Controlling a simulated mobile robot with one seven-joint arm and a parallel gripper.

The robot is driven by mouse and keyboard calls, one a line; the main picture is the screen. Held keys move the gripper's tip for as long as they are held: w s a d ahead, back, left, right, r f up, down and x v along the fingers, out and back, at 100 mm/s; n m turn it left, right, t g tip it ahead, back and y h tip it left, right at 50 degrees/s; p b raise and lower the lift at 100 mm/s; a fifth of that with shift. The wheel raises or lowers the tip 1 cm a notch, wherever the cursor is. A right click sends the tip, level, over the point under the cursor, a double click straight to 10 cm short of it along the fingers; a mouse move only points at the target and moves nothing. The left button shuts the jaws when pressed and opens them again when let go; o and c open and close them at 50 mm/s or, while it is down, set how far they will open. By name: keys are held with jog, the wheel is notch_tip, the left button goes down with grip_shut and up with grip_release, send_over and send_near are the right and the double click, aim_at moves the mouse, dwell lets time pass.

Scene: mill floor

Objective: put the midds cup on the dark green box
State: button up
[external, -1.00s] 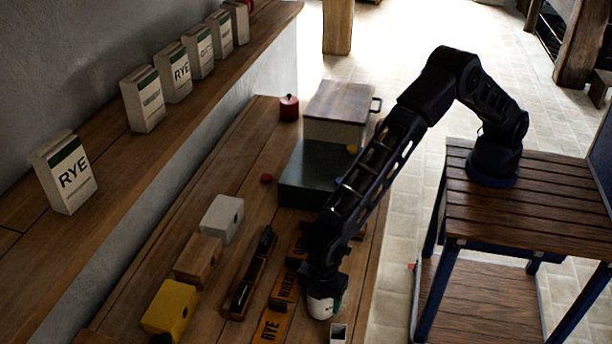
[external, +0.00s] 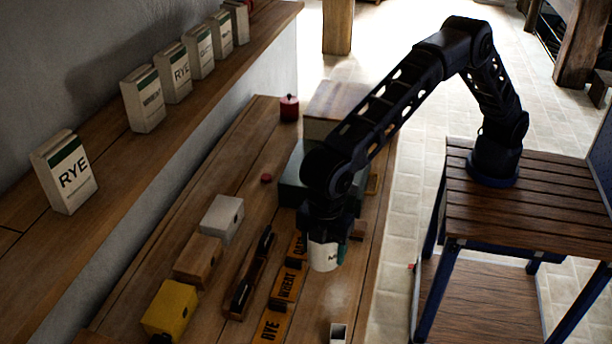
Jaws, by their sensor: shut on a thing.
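My gripper (external: 325,232) points down over the right part of the bench and is shut on a white cup (external: 323,256). Only the start of dark lettering shows on the cup, so I cannot read its whole label. The cup appears raised above the bench, in front of the dark green box (external: 291,178). The box stands farther back on the bench, and my arm hides much of it, including most of its top.
A wooden-lidded box (external: 335,100) stands behind the green box, with a red canister (external: 289,107) beside it. Yellow (external: 170,310), brown (external: 198,260) and white (external: 222,219) blocks line the left. Lettered plates (external: 287,287) lie in front. Several bags (external: 64,172) stand on the shelf.

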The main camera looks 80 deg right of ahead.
jog(key=shift+w+d+r, duration=0.1)
jog(key=shift+d+r, duration=0.05)
jog(key=shift+r, duration=0.1)
jog(key=w+d+r+n, duration=0.1)
jog(key=w+d+r, duration=0.3)
jog(key=d, duration=0.5)
jog(key=w+d+r, duration=0.2)
jog(key=w+d, duration=0.3)
jog(key=d, duration=0.4)
jog(key=w+d+r+n, duration=0.1)
jog(key=d+r, duration=0.1)
jog(key=d, duration=0.9)
jog(key=w+d+r, duration=0.2)
jog(key=d, duration=1)
notch_tip(320, 180, down, 20)
jog(key=shift+s+a+r, duration=0.1)
jog(key=shift+s+a, duration=0.05)
jog(key=o, duration=1.1)
jog(key=shift+f, duration=0.2)
jog(key=shift+r, duration=0.15)
